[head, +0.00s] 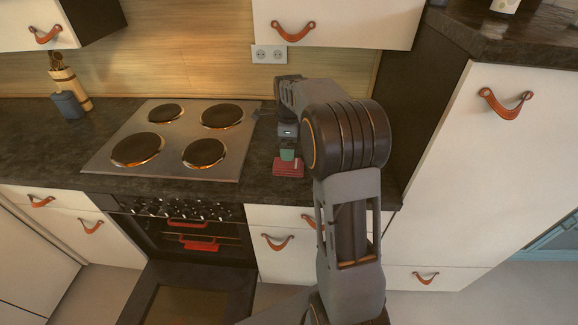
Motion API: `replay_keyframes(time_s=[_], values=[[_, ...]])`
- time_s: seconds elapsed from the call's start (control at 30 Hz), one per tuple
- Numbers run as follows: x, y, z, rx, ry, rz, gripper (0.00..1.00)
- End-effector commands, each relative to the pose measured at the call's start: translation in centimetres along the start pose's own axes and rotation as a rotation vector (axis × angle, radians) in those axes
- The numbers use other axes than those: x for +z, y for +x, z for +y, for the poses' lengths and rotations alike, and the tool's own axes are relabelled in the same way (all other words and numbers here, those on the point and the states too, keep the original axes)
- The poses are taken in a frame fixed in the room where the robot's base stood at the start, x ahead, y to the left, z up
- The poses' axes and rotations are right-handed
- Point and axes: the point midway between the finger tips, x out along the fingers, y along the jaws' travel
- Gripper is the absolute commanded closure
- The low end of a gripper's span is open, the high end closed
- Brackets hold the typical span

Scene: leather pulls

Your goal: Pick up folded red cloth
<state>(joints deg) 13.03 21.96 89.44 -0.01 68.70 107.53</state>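A folded red cloth (288,170) lies on the dark countertop to the right of the stove, near the counter's front edge. My gripper (287,157) points down directly over the cloth, with its fingertips at or just above the cloth's back part. I cannot tell whether the fingers touch the cloth or how far apart they are. My arm stands in front and to the right, and hides part of the counter.
The stove (176,139) with its round hotplates is left of the cloth. The oven door (190,295) hangs open below; a red item (199,243) shows at the oven. A tall cabinet (475,170) bounds the right. A wall cabinet (345,22) overhangs the back.

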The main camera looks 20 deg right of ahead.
Motion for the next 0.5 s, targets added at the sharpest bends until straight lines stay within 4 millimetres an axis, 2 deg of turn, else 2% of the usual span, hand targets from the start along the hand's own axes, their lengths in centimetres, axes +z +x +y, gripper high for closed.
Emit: replay_keyframes(time_s=[0.13, 0.5], values=[[0.1, 2.1, 0.1, 0.002, -0.003, 0.0, 0.01], [-0.1, 4.8, 0.1, 0.002, 0.0, 0.0, 0.01]])
